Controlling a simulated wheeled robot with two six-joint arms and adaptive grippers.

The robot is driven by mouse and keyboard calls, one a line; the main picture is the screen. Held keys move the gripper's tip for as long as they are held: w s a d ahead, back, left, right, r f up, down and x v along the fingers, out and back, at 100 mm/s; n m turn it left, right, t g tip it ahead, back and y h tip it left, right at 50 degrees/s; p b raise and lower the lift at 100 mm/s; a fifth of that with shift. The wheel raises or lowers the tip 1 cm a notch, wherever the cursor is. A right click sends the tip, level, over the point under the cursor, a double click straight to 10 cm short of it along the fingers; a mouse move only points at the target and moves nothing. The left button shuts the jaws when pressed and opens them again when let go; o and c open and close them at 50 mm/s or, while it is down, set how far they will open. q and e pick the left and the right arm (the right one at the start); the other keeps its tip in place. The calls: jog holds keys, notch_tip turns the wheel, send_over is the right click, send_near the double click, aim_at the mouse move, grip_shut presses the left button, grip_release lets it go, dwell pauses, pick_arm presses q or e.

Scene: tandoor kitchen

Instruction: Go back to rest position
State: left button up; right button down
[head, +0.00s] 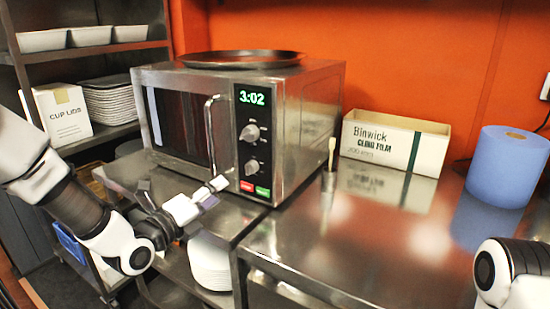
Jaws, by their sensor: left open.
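My left arm comes in from the left, and my left gripper (212,192) is open and empty. In the picture it is just in front of the lower front of the steel microwave (310,115), below the door handle (209,130). I cannot tell whether it touches the microwave. The microwave door looks shut and its display reads 3:02. Part of my right arm shows at the lower right edge; its gripper is out of view.
A dark round pan (242,58) lies on the microwave. A cling film box (394,139), a blue paper roll (507,167) and a small brush-like tool (331,153) stand on the steel counter (350,255). White plates (210,262) sit below. Shelves at left hold a cup lids box (62,114).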

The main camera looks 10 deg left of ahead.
aim_at(226, 241)
pick_arm(q)
jog(key=s+f+n+g+p, duration=0.1)
jog(key=f+n, duration=0.1)
jog(key=f, duration=0.2)
jog(key=s+f+n+g+y, duration=0.1)
jog(key=f+n, duration=0.1)
jog(key=f, duration=0.2)
jog(key=f+n+g+y+p, duration=0.1)
jog(key=f+n+g, duration=0.1)
jog(key=f+n, duration=0.1)
jog(key=shift+s+d+f+p, duration=0.3)
jog(key=shift+s+d+f, duration=0.05)
jog(key=shift+s+f, duration=0.1)
jog(key=s+f+n+g+y+p, duration=0.2)
jog(key=s+f+n+g, duration=0.2)
jog(key=s+f+n, duration=0.5)
jog(key=s+f+n+g+y+p, duration=0.1)
jog(key=s+f+n+g, duration=0.3)
jog(key=s, duration=0.7)
jog(key=s+f+n+g+y+p, duration=0.1)
jog(key=s+f+n+g+p, duration=0.1)
jog(key=s+f+n+g, duration=0.3)
jog(key=s+a+f+n, duration=0.1)
jog(key=s+f+n, duration=0.2)
jog(key=s+f, duration=0.2)
jog(key=shift+s+p, duration=0.3)
jog(key=shift+s, duration=0.4)
jog(key=shift+w, duration=0.1)
